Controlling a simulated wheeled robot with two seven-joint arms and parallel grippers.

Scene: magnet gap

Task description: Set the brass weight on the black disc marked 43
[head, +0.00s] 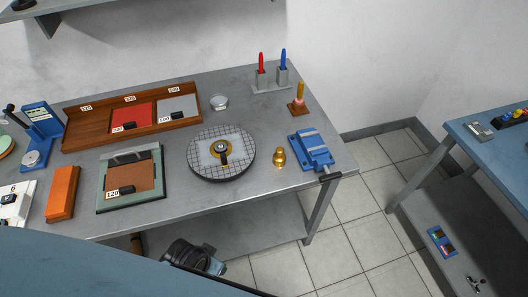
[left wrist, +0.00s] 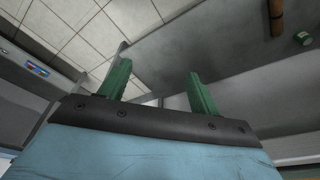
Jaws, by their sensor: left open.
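The brass weight (head: 279,158) stands upright on the grey workbench, between the round gridded plate and the blue vise. It is a small golden piece with a knob on top. No black disc with a readable 43 shows in either view. My left gripper (left wrist: 158,74) shows in the left wrist view with its two green fingers apart and nothing between them. It faces floor tiles and a grey surface, away from the weight. My right gripper is not in view.
The round gridded plate (head: 203,170) carries a brass ring and a small black piece. A blue vise (head: 312,150) sits at the bench's right edge. A wooden tray (head: 76,143), a green-framed plate (head: 103,196) and an orange block (head: 62,193) stand left. A pen holder (head: 271,86) stands behind.

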